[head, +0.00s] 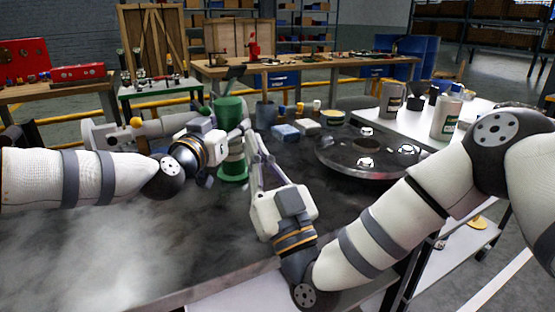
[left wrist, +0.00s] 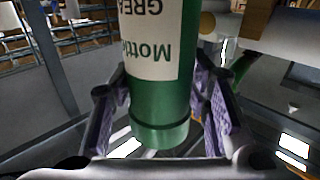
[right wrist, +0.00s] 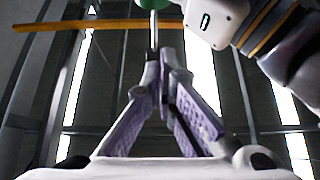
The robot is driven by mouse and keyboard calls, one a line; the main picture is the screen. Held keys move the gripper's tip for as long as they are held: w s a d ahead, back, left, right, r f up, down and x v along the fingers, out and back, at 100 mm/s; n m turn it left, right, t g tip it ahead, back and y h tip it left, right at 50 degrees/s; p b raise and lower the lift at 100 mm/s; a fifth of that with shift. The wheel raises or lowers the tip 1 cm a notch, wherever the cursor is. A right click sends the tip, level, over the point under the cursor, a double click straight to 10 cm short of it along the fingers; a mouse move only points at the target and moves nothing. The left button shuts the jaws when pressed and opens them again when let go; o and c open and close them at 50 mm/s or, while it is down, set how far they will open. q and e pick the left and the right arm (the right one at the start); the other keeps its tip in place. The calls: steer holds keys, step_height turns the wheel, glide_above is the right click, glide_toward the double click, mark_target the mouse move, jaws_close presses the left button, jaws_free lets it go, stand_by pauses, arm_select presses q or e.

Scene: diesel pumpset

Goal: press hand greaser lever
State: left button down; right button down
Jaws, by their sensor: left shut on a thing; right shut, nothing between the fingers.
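The hand greaser is a green cylinder (head: 229,112) with a pale label, standing upright on the dark table. In the left wrist view its green body (left wrist: 160,100) shows upside down, with "GREASE" lettering. My left gripper (left wrist: 160,108) has its purple-padded fingers on both sides of the body; in the head view its wrist comes in from the left. My right gripper (head: 251,140) is beside the greaser's right side, fingertips together and empty. In the right wrist view a thin dark rod (right wrist: 155,35) and a green part show past the fingertips (right wrist: 165,62). I cannot tell whether they touch.
A round metal flange (head: 375,150) lies right of the greaser. A white table (head: 405,128) with cans is at the back right. The front left of the dark table (head: 130,235) is clear.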

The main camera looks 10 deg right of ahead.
arm_select(q)
steer(key=shift+f, duration=0.2)
arm_select(e)
steer(key=s+d, duration=0.3)
steer(key=s, duration=0.8)
steer(key=shift+d+r, duration=0.35)
steer(key=shift+r, duration=0.05)
arm_select(q)
steer(key=c, duration=0.8)
jaws_free()
arm_select(e)
steer(key=shift+w, duration=0.1)
arm_select(q)
steer(key=shift+r, duration=0.1)
